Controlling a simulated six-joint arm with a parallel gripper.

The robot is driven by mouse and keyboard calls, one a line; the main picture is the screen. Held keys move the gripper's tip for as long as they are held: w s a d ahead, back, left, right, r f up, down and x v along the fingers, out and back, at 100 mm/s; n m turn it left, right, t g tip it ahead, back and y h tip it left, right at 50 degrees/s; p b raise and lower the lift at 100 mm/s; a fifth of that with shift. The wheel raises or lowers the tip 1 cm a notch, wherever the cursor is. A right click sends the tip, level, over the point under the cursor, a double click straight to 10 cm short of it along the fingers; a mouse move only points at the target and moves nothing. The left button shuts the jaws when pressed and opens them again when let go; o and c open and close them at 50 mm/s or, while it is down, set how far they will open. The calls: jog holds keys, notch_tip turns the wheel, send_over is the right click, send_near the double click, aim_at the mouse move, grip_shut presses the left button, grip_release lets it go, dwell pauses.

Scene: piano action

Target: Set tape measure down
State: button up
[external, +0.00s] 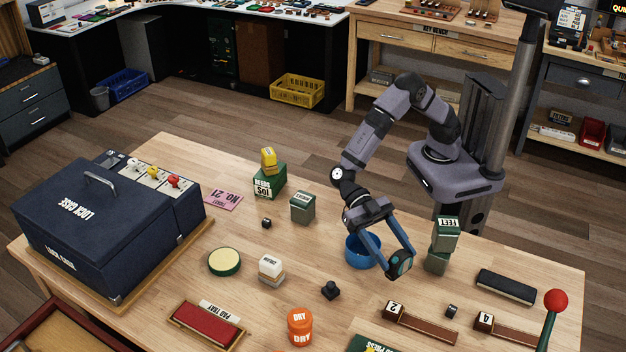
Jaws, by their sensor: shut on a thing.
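My gripper (399,258) is at the end of the arm, right of the table's middle, with its blue fingers pointing down and to the right.
Stacked green blocks (437,261) stand close on the right. A black pad (506,287) and wooden tracks (428,326) lie at right. A navy case (95,225) fills the left end.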

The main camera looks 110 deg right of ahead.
send_over(389, 280)
jog(key=shift+w+a+f, duration=0.1)
jog(key=shift+f, duration=1.5)
jog(key=shift+w+f, duration=0.1)
jog(key=shift+f, duration=1.45)
jog(key=shift+s+f, duration=0.1)
jog(key=shift+f, duration=0.25)
jog(key=shift+s+f, duration=0.1)
jog(key=shift+f, duration=0.25)
jog(key=o, duration=1.4)
jog(key=shift+s+f, duration=0.1)
jog(key=shift+f, duration=0.1)
jog(key=shift+r, duration=0.6)
jog(key=v, duration=0.8)
jog(key=b+v, duration=0.1)
jog(key=v, duration=0.3)
jog(key=shift+w+r, duration=0.2)
jog(key=shift+w, duration=0.1)
